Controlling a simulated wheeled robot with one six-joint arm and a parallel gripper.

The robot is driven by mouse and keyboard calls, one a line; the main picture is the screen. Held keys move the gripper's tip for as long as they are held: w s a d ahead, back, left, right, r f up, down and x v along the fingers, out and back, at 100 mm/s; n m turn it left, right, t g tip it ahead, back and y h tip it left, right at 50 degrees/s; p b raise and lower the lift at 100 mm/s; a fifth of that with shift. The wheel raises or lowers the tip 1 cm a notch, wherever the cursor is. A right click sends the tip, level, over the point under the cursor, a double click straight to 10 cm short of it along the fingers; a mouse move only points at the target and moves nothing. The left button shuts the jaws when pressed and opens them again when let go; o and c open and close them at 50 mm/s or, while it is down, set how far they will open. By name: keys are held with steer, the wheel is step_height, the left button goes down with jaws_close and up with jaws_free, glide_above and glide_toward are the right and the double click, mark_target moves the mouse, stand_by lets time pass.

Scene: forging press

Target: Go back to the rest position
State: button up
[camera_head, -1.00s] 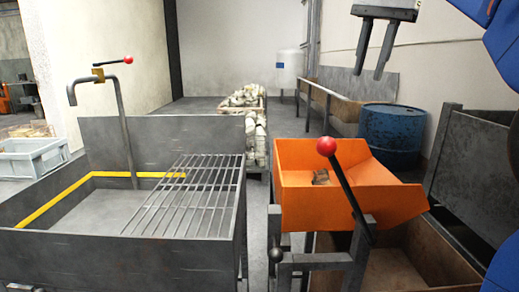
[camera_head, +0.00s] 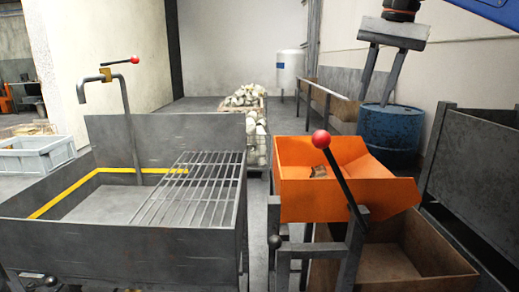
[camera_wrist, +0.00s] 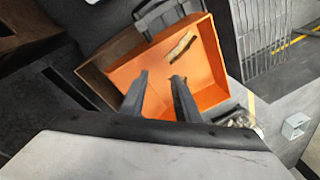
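My gripper (camera_head: 377,75) is at the upper right of the head view, above and behind the orange tray, with its two fingers apart and pointing down. In the wrist view my gripper (camera_wrist: 160,92) shows both fingers with a gap between them and nothing held. The orange tray (camera_head: 300,198) stands at the right of the head view, and the wrist view shows it too (camera_wrist: 205,62). A small brownish piece (camera_head: 318,172) lies inside the tray, and the wrist view shows it as longish (camera_wrist: 176,47).
A lever with a red ball (camera_head: 321,139) rises in front of the tray. A grey basin with a metal grate (camera_head: 190,190) and a tap (camera_head: 82,92) stands at left. A blue barrel (camera_head: 392,132) stands behind the tray, and a brown open box (camera_head: 440,245) below it.

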steer(key=s+d+f+n+t, duration=0.1)
steer(key=s+f+n, duration=0.1)
steer(key=s+f, duration=0.5)
steer(key=s+d+f+n+t, duration=0.1)
steer(key=s+f+n, duration=0.2)
steer(key=f, duration=1.6)
steer(key=s+d+f+n+h, duration=0.1)
steer(key=s+f+n, duration=0.1)
steer(key=s+f, duration=0.8)
step_height(320, 180, down, 4)
steer(key=shift+s+f+n+t, duration=0.1)
steer(key=shift+s+n+t, duration=0.2)
steer(key=shift+s+t, duration=0.1)
steer(key=shift+d, duration=0.1)
steer(key=shift+c, duration=0.5)
